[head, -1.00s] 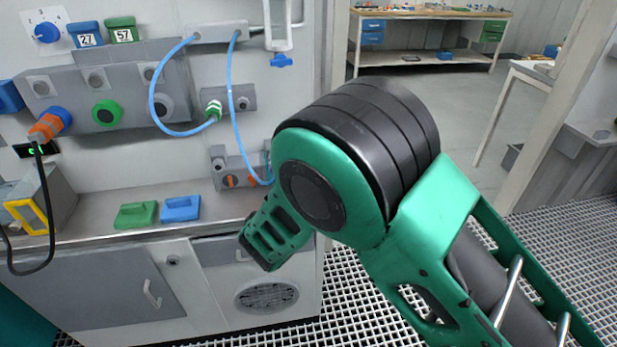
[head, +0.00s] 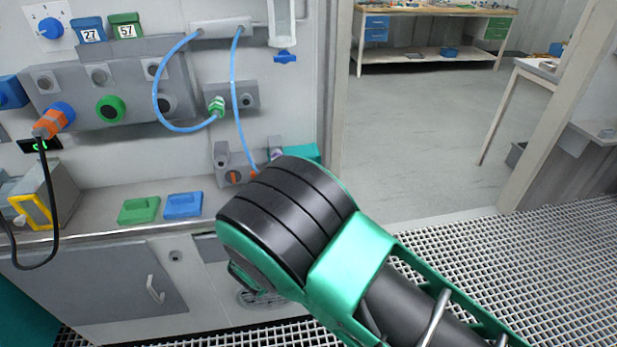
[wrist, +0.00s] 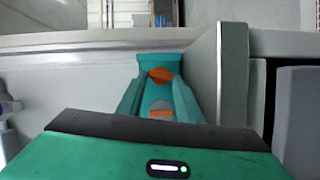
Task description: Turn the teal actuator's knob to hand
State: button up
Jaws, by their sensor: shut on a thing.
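The teal actuator (head: 303,153) shows as a small teal patch on the wall at the right end of the lower valve row, above my arm. Its front is hidden by my arm in the head view. In the wrist view, teal surfaces (wrist: 157,60) lie straight ahead, with an orange part (wrist: 160,74) and a grey-and-orange part between them. My gripper (wrist: 161,110) is at the actuator and shut on its knob. The grip itself is hard to make out behind my gripper's green body, and the knob's exact angle cannot be told.
A grey block with orange knobs (head: 233,177) sits left of the actuator. Blue tubing (head: 237,100) loops above it. A grey wall (wrist: 232,75) stands close on the right in the wrist view. The floor to the right is open.

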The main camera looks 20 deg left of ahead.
jog(key=shift+w+d, duration=0.15)
jog(key=shift+d, duration=0.05)
jog(key=o, duration=1.1)
jog(key=shift+a+f, duration=0.1)
jog(key=shift+s+a+f, duration=0.1)
jog(key=shift+s, duration=0.2)
